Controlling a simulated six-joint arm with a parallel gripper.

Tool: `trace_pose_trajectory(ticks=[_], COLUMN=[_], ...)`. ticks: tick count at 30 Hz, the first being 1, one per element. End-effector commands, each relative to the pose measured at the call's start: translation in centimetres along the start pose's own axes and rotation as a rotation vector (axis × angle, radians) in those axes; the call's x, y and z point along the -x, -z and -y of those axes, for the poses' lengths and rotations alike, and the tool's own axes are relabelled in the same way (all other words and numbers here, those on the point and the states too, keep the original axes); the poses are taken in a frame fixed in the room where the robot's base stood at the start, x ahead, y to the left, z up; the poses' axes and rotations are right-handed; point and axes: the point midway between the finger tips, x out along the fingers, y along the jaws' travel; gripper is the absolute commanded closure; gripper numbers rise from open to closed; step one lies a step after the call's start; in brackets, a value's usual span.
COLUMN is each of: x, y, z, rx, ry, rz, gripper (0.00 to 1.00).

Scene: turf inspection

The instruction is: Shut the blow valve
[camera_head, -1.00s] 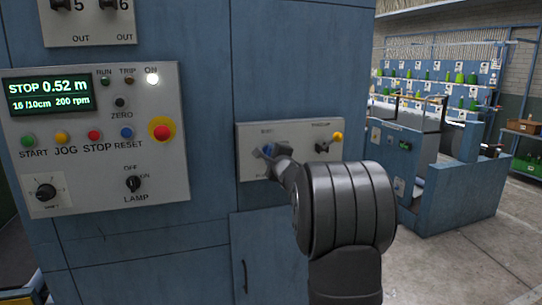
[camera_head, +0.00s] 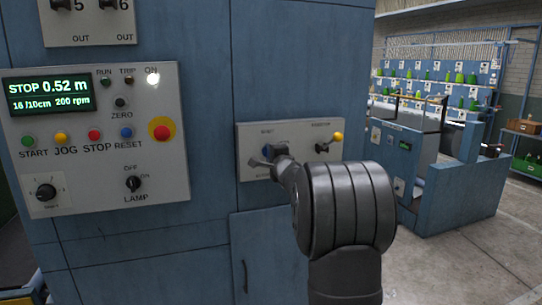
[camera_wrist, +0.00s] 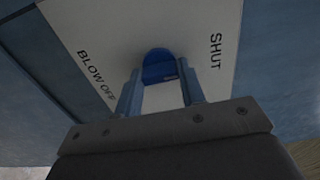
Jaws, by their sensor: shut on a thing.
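The blow valve is a blue handle (camera_head: 268,151) on a pale plate (camera_head: 300,130) on the blue cabinet, largely hidden behind my gripper (camera_head: 270,160) in the head view. In the wrist view the rounded blue handle (camera_wrist: 158,64) lies between the two fingers of my gripper (camera_wrist: 160,90), which are shut on it. The plate (camera_wrist: 205,28) carries the word BLOW OFF on the left and SHUT on the right. I cannot tell which word the handle points at.
A dark lever (camera_head: 322,147) and a yellow knob (camera_head: 338,136) sit on the same plate, to the right. A control panel (camera_head: 90,180) with a red stop button (camera_head: 162,129) is at the left. Open floor and a blue machine (camera_head: 450,185) lie to the right.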

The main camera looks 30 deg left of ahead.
Motion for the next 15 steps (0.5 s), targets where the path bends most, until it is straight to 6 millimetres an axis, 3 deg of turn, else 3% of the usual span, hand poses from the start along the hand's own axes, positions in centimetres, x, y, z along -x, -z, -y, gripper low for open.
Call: trace_pose_trajectory(ticks=[3,4,6,15], x=[0.00,0.00,0.00,0.05], y=[-0.02,-0.02,-0.02,0.00], z=[-0.04,-0.04,-0.04,-0.01], rx=[0.002,0.002,0.001,0.000], ry=[-0.001,-0.001,-0.001,0.000], rz=[0.000,0.000,0.000,0.000], gripper=[0.86,0.58,0.44,0.42])
